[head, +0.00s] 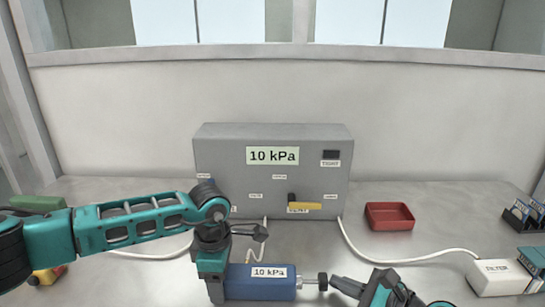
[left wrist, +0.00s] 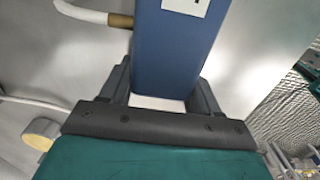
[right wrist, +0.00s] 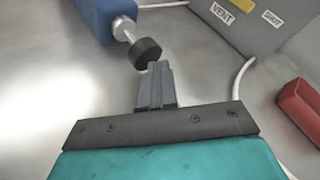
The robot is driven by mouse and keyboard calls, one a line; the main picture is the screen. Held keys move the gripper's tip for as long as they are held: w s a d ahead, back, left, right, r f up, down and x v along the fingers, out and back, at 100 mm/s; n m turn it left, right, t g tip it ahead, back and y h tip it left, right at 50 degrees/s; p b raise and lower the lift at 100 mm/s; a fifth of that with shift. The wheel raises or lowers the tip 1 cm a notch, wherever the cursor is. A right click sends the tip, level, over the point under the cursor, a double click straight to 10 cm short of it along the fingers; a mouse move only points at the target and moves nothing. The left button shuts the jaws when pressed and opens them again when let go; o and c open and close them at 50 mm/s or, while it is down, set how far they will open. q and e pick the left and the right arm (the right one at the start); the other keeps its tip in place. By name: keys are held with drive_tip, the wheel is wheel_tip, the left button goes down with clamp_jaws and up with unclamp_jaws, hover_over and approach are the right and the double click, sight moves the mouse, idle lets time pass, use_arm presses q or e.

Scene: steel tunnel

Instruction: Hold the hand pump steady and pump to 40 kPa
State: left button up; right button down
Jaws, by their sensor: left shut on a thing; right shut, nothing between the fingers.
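The hand pump (head: 262,288) is a blue body lying on the bench, its label reading 10 kPa. Its rod and dark knob (head: 322,282) point right. My left gripper (head: 215,290) is shut on the pump body's left end; the left wrist view shows the blue body (left wrist: 170,50) between the fingers. My right gripper (head: 335,282) is shut and empty, its fingertips close by the knob (right wrist: 146,53) in the right wrist view; I cannot tell whether they touch. The grey gauge box (head: 225,155) behind has a display (head: 272,156) reading 10 kPa and a yellow valve lever (head: 304,202).
A red tray (head: 390,216) sits right of the gauge box. A white filter box (head: 498,277) stands at the right, with a white hose (head: 380,258) running to the gauge box. Racks (head: 525,218) stand at the right edge.

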drive_tip(key=shift+a, duration=1.05)
idle(0.5)
drive_tip(key=shift+d, duration=1.55)
drive_tip(key=shift+d, duration=2.95)
idle(0.5)
drive_tip(key=shift+d, duration=1.25)
drive_tip(key=shift+a, duration=4.3)
